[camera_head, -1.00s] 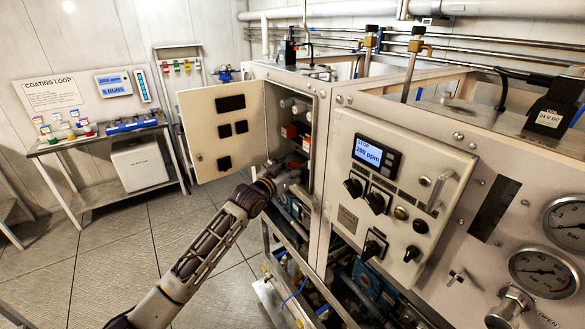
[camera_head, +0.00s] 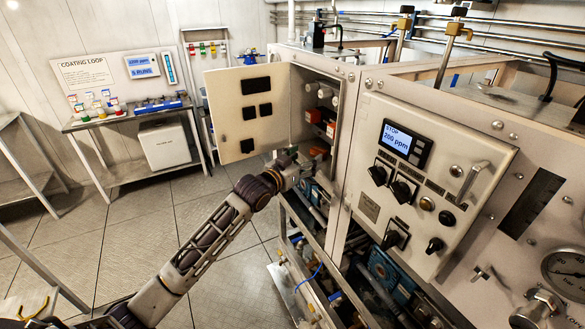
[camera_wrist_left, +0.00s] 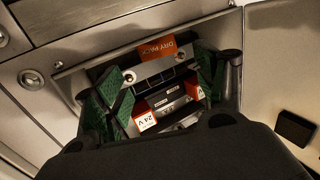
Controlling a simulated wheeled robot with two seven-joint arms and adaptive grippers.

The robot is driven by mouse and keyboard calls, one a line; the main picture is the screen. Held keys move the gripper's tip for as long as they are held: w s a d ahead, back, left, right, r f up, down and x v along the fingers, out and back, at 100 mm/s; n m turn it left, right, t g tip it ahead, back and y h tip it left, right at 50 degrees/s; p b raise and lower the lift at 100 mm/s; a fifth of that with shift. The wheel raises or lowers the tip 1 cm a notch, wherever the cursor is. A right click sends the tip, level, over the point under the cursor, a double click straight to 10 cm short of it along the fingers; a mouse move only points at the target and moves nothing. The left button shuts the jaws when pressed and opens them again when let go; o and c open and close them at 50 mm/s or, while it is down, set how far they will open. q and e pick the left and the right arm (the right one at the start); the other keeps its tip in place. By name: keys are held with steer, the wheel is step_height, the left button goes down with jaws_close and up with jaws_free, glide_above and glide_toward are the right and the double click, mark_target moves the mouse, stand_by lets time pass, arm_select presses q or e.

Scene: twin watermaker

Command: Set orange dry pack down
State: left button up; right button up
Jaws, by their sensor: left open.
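My left gripper (camera_head: 303,168) reaches into the open cabinet beside its door. Its jaws are open in the left wrist view (camera_wrist_left: 165,82), with green pads on either side. The orange dry pack (camera_wrist_left: 165,49), with its name printed on it, shows in the left wrist view near the far side of the gap between the fingers. It appears in the head view as an orange patch (camera_head: 318,153) just above the fingertips. What lies under it is hard to tell. My right gripper is not in view.
The cabinet door (camera_head: 248,115) stands open to the left. Red-and-white parts (camera_head: 331,130) sit inside, above the gripper; a 24 V label part (camera_wrist_left: 146,121) lies between the fingers in the wrist view. The control panel (camera_head: 425,185) is to the right. Floor (camera_head: 150,250) is clear left.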

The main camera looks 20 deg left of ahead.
arm_select(q)
steer(key=v, duration=0.6)
steer(key=shift+b, duration=0.3)
stand_by(0.4)
